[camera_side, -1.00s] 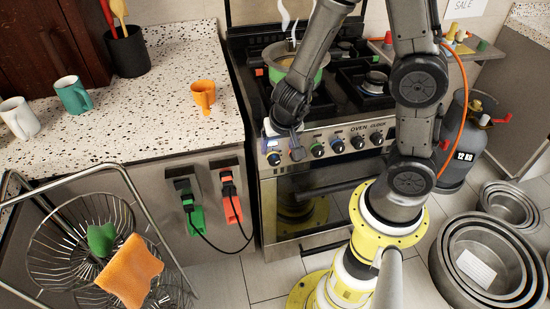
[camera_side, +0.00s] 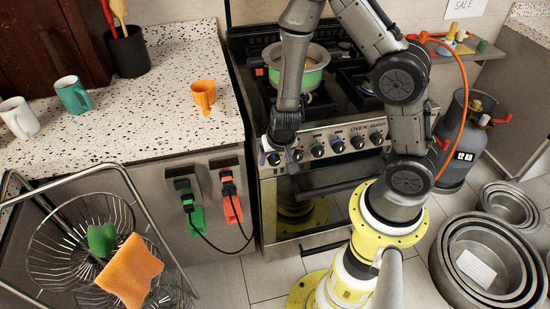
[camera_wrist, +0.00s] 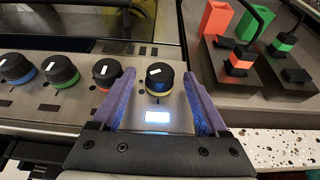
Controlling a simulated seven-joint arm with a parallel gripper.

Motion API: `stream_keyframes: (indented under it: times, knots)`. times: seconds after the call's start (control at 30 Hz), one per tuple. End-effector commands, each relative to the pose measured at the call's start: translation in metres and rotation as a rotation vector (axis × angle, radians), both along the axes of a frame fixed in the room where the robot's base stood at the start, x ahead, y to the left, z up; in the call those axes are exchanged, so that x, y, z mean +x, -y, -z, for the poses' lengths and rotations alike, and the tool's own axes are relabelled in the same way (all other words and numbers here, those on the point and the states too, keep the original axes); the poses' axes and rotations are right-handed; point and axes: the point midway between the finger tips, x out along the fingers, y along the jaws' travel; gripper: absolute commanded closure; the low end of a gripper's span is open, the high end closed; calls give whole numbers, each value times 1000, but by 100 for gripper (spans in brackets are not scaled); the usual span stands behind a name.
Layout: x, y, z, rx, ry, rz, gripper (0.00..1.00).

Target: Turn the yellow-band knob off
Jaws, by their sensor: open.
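The yellow-band knob (camera_wrist: 159,80) is black with a thin yellow ring and a white mark on its cap. In the wrist view it sits between the two blue-purple fingers of my gripper (camera_wrist: 159,76), which is open, with gaps on both sides. A bright white display (camera_wrist: 157,116) shows on the panel beside the knob. In the side view my gripper (camera_side: 270,150) is at the left end of the oven's front panel, and it partly hides the knob there.
The knobs with an orange-red band (camera_wrist: 106,73), green band (camera_wrist: 62,71) and blue band (camera_wrist: 17,68) stand in a row beside it. A green pot (camera_side: 306,76) stands on the stove. Green (camera_side: 191,209) and orange (camera_side: 231,200) plugs are on the cabinet left of the oven.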

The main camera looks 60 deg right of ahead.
Motion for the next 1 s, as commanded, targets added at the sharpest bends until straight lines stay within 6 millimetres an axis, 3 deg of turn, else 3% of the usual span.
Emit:
stream_keyframes:
  times: [0.43,0.83,1.0]
  knots:
    - [2,2,6,0,0,-1,25]
    - [2,2,6,0,0,-1,97]
    - [2,1,6,0,0,-1,100]
